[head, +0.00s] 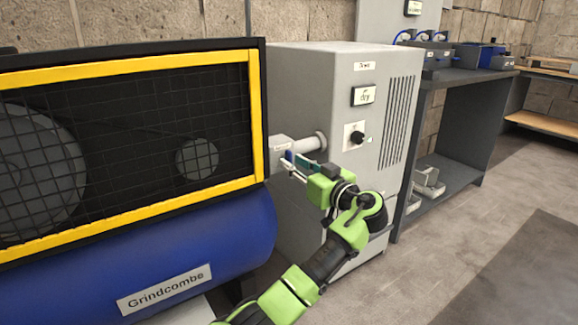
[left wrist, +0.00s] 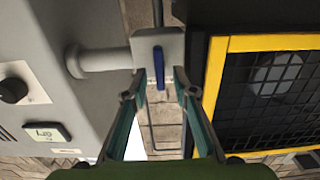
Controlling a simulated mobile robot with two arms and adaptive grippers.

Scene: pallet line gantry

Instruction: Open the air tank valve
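The valve is a pale grey block (head: 281,146) with a blue lever (left wrist: 158,68), on a grey pipe (head: 311,143) between the air tank and the grey cabinet. The blue air tank (head: 230,240) carries a "Grindcombe" label. My left gripper (left wrist: 156,92) is open, its two fingers apart on either side of the lever's free end as seen in the left wrist view. No contact with the lever shows there. In the head view the fingers are right at the valve and partly hide the lever. My right gripper is not in view.
The grey cabinet (head: 315,90) has a "dry" display (head: 364,95) and a black knob (head: 357,137). A yellow-framed mesh guard (head: 257,115) stands above the tank, close to the valve. A dark shelf unit (head: 470,77) stands at right. The floor at right is clear.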

